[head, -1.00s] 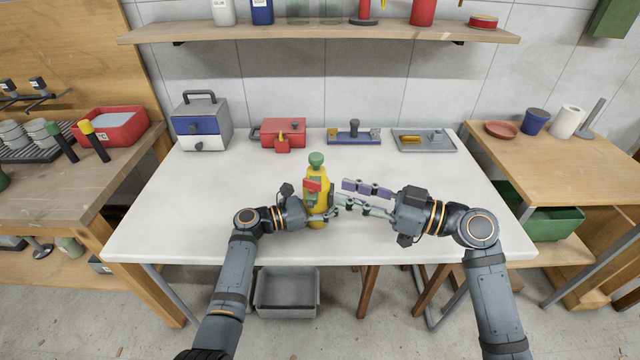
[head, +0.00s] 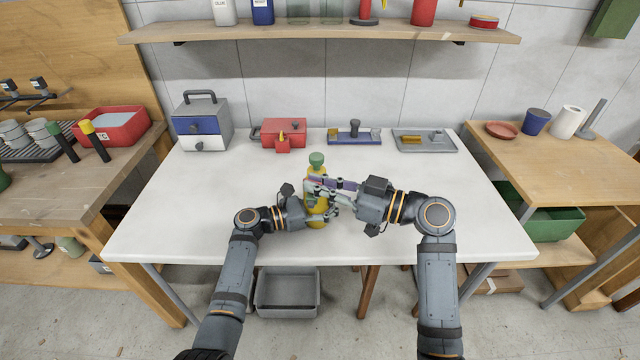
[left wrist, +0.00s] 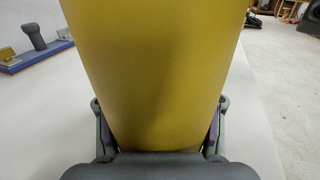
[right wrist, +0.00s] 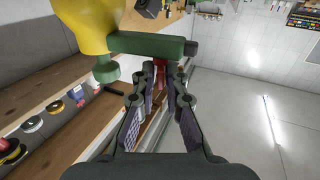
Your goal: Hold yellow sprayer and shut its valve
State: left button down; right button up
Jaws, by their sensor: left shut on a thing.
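The yellow sprayer (head: 317,223) stands upright near the front middle of the white table, with a green top (head: 316,159). My left gripper (head: 325,214) is shut around its lower body, and the yellow body fills the left wrist view (left wrist: 150,70). My right gripper (head: 314,188) is at the sprayer's upper part from the right, its fingers partly hiding the body. In the right wrist view its fingers (right wrist: 168,76) are partly open, with the red valve lever (right wrist: 160,72) between their tips, below a green pipe (right wrist: 150,45). Whether they touch the lever is unclear.
The white table (head: 200,215) is clear around the sprayer. A shelf (head: 320,33) hangs above.

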grip_shut()
jog(key=shift+s+a+m+t+h, duration=0.1)
jog(key=shift+m+t+h, duration=0.6)
jog(key=shift+t, duration=0.4)
jog(key=o, duration=0.5)
grip_release()
jog(key=shift+v, duration=6.05)
